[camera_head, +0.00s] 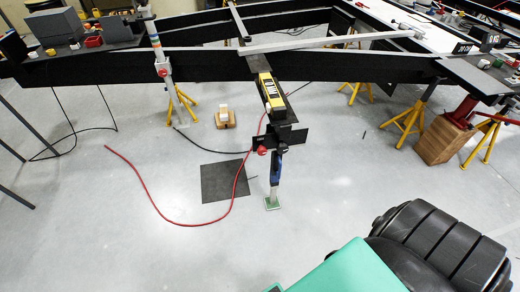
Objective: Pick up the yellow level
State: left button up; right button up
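The yellow level (270,92) lies lengthwise along the top of a narrow black beam that juts toward me from the chassis. It has dark markings on its upper face. Its near end is close to the coupling parts at the beam's front end (281,137). Neither of my grippers shows in the head view, so their state and their distance from the level cannot be seen.
The black chassis frame (330,66) spans the back, propped on yellow stands (410,118). A blue jack leg (275,170) stands under the beam front. A red hose (146,186) and dark mat (222,181) lie on the floor. Open grey floor lies left and front.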

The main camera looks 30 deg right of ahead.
aim_at(271, 95)
jog(key=i+z, duration=0.1)
jog(key=z, duration=0.3)
jog(key=i+z, duration=0.15)
jog(key=z, duration=0.2)
jog(key=i+z, duration=0.1)
jog(key=z, duration=0.3)
